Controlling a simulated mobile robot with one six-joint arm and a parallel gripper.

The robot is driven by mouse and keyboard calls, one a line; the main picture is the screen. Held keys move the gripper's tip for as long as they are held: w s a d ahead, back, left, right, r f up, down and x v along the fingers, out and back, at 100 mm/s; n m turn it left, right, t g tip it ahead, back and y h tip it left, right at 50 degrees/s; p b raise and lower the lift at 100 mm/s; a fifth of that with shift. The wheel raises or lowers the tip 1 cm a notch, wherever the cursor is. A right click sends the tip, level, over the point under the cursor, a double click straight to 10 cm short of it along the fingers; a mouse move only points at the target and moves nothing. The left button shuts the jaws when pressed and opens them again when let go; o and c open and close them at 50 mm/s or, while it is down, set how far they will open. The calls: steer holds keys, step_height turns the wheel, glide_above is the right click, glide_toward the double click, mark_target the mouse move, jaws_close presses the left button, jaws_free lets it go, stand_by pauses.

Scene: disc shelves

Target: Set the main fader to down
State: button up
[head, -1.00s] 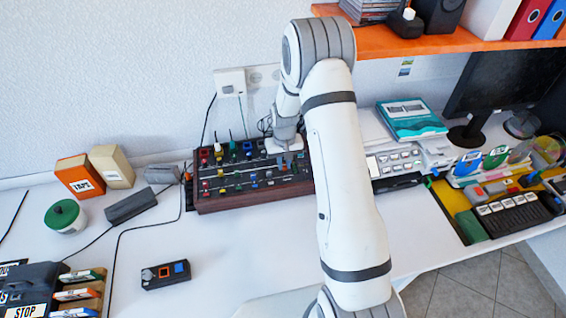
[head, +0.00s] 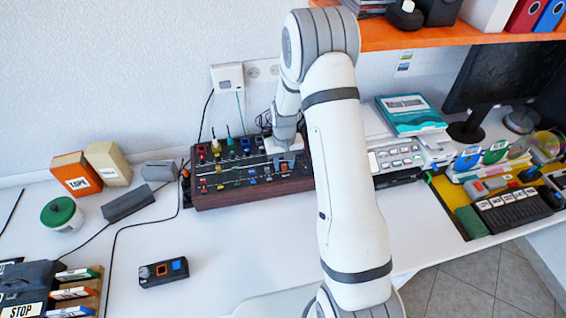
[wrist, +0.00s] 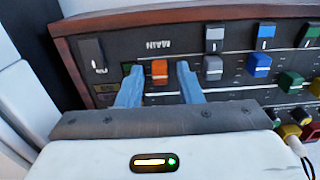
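The mixer (head: 240,200) is a dark console with a wooden frame, standing against the wall in the head view. In the wrist view, an orange fader cap (wrist: 160,72) sits in a slot beside the upside-down label MAIN (wrist: 158,46). My gripper (wrist: 160,75) is open, with one blue-grey finger on each side of the orange cap and a visible gap at both sides. In the head view my gripper (head: 284,160) is over the right part of the mixer, and the orange cap (head: 284,168) shows just in front of it.
Grey (wrist: 213,68), blue (wrist: 259,65) and green (wrist: 291,82) fader caps lie to the right in the wrist view. A black switch (wrist: 92,56) is at the left. In the head view, a small black remote (head: 163,272) lies in front of the mixer on mostly clear table.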

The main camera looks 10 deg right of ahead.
steer(key=shift+o, duration=0.2)
steer(key=shift+r+b, duration=0.55)
steer(key=shift+r, duration=3.35)
step_height(320, 180, up, 8)
glide_above(284, 165)
steer(key=s, duration=0.5)
steer(key=s+r+t, duration=0.2)
steer(key=s+r, duration=0.7)
steer(key=s, duration=0.5)
steer(key=s+r+t, duration=0.1)
steer(key=s+r, duration=0.1)
steer(key=s, duration=0.6)
steer(key=shift+s+r, duration=0.15)
steer(key=shift+r, duration=0.25)
steer(key=shift+a, duration=0.15)
